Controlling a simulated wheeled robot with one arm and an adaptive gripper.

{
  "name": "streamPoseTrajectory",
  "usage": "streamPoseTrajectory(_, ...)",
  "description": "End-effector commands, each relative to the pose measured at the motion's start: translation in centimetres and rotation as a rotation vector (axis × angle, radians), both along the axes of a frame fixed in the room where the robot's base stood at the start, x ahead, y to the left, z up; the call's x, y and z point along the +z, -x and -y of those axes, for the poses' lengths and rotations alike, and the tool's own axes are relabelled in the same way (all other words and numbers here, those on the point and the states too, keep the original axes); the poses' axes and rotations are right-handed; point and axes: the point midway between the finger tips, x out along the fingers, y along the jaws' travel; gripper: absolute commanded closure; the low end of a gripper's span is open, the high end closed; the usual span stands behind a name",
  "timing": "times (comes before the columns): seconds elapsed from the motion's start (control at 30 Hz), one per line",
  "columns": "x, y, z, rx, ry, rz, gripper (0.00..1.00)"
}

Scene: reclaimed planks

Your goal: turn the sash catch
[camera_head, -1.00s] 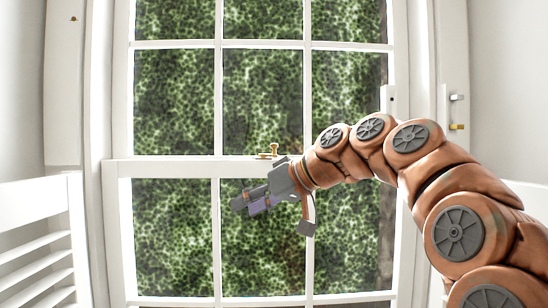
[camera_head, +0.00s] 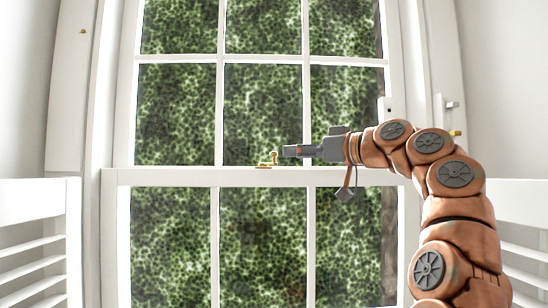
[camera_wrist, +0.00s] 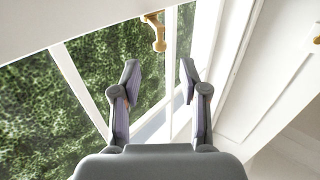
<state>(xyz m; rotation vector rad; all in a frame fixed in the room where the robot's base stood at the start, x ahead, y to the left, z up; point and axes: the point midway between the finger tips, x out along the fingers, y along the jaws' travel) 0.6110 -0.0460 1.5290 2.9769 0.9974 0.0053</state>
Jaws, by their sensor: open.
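The brass sash catch (camera_head: 272,159) sits on the meeting rail (camera_head: 190,176) of the white sash window, with a small upright knob. In the wrist view the catch (camera_wrist: 156,32) shows near the top, ahead of the fingers and a little left of the middle of the gap. My gripper (camera_head: 287,151) is just right of the catch in the head view, at about knob height and pointing left. In the wrist view my gripper (camera_wrist: 160,75) has its two fingers spread, with nothing between them. I see no contact with the catch.
White louvred shutters stand at the left (camera_head: 38,240) and right (camera_head: 515,240) of the window. Brass and grey fittings (camera_head: 454,133) are on the right frame. Glazing bars (camera_head: 219,100) cross the panes. The rail left of the catch is clear.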

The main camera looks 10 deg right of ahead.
Motion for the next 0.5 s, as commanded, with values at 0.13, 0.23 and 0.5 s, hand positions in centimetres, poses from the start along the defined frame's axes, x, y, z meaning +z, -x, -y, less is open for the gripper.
streamPoseTrajectory(0.13, 0.1, -1.1, -0.8, 0.001, 0.0, -0.003, 0.56)
streamPoseTrajectory(0.23, 0.0, -2.2, -1.6, 0.002, -0.001, -0.004, 0.56)
streamPoseTrajectory(0.5, 0.1, -5.2, -3.9, 0.002, 0.001, -0.004, 0.56)
